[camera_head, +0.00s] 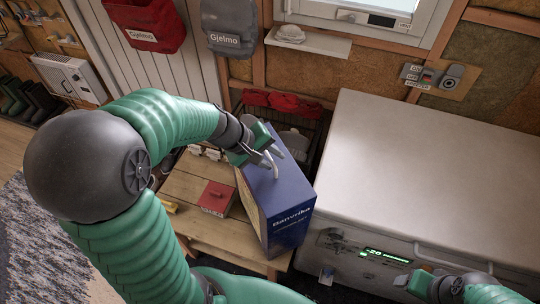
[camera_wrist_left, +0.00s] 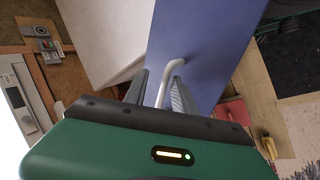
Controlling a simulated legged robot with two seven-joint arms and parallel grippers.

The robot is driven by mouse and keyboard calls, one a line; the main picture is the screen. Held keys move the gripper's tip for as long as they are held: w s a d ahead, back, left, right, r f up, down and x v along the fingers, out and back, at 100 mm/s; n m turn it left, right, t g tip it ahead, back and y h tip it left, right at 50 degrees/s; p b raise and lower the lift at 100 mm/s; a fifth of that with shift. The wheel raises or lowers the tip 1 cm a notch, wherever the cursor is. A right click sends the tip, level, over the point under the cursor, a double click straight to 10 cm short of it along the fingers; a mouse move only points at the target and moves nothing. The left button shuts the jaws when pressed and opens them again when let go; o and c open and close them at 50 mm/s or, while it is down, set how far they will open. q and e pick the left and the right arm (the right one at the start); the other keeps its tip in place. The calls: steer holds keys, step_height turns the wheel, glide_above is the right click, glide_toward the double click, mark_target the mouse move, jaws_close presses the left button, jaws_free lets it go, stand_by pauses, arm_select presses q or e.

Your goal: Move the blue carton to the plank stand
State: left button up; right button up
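The blue carton (camera_head: 285,190) is upright at the right end of the low wooden plank stand (camera_head: 185,187). I cannot tell whether its base rests on the planks. A pale bent handle (camera_head: 271,163) rises from its top. My left gripper (camera_head: 262,157) is at the carton's top. In the left wrist view the two fingers (camera_wrist_left: 158,92) stand apart on either side of the handle (camera_wrist_left: 171,72), with a visible gap. The carton's blue face (camera_wrist_left: 205,45) lies beyond. My right gripper (camera_head: 418,281) is at the lower right, before the white chest; its fingertips are unclear.
A large white chest (camera_head: 430,170) with a lit display stands close right of the carton. A red box (camera_head: 216,197) and a yellow item (camera_head: 169,207) lie on the planks. A dark rack with red items (camera_head: 285,103) stands behind. Bare planks show left of the carton.

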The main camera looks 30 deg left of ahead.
arm_select(q)
steer(key=shift+w, duration=0.1)
steer(key=shift+a, duration=0.1)
steer(key=shift+a+r, duration=0.1)
steer(key=shift+a, duration=0.2)
steer(key=v, duration=0.5)
steer(key=shift+a+p, duration=0.35)
steer(key=shift+p, duration=0.05)
steer(key=v, duration=0.6)
steer(key=shift+s+r, duration=0.25)
steer(key=shift+s, duration=0.05)
arm_select(e)
steer(key=shift+a+r, duration=0.5)
steer(key=shift+r, duration=0.1)
arm_select(q)
steer(key=shift+d+r, duration=0.1)
steer(key=shift+d, duration=0.3)
arm_select(e)
steer(key=shift+d, duration=0.3)
arm_select(q)
steer(key=shift+a, duration=0.2)
arm_select(e)
steer(key=shift+a, duration=0.15)
arm_select(q)
steer(key=shift+d, duration=0.1)
